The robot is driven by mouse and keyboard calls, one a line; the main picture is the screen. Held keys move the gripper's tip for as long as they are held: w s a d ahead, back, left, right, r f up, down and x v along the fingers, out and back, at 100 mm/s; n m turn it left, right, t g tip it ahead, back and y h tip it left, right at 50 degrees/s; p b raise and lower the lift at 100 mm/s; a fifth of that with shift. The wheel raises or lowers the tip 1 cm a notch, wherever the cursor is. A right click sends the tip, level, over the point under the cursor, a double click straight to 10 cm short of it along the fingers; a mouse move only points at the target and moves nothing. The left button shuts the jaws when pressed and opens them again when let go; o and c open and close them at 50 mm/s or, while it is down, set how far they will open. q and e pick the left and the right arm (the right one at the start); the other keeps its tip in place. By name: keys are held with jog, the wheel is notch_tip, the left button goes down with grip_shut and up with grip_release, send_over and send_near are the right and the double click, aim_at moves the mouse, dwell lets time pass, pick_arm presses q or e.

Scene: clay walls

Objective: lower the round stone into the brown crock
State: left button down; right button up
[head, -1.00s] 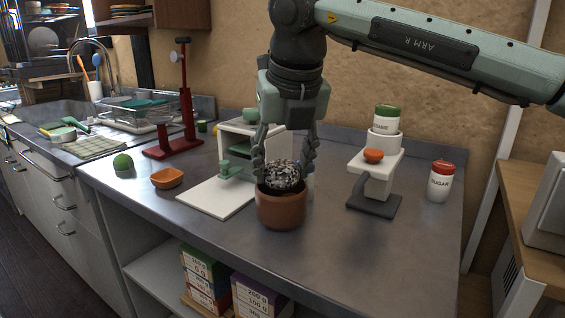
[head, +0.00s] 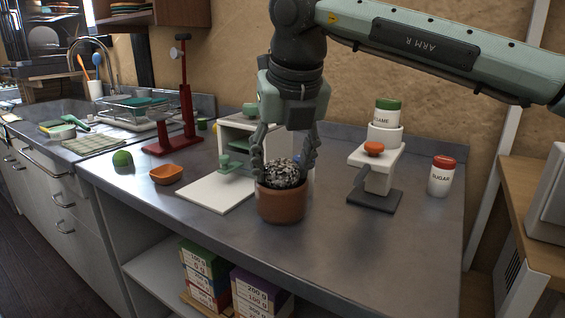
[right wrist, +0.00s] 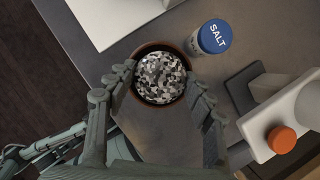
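The round stone (head: 283,172) is speckled black, white and grey. It sits in the mouth of the brown crock (head: 281,204), its upper part showing above the rim in the head view. In the right wrist view the stone (right wrist: 160,77) lies inside the crock's rim (right wrist: 147,49), with a dark gap around part of it. My right gripper (head: 284,168) points down over the crock, with one finger on each side of the stone. The stone's underside is hidden. My left gripper is out of view.
A white board (head: 216,194) lies left of the crock. A blue-lidded salt jar (right wrist: 213,37) stands close behind it. A white scale-like stand with an orange knob (head: 374,148) and a sugar jar (head: 441,177) are to the right. The counter front right is clear.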

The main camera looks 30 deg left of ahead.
jog(key=o, duration=0.4)
jog(key=shift+s+f, duration=0.15)
jog(key=shift+f, duration=0.45)
jog(key=shift+o, duration=0.2)
jog(key=shift+r, duration=0.1)
jog(key=shift+r, duration=0.1)
jog(key=shift+d+r, duration=0.1)
jog(key=v, duration=1.1)
jog(key=shift+r, duration=0.4)
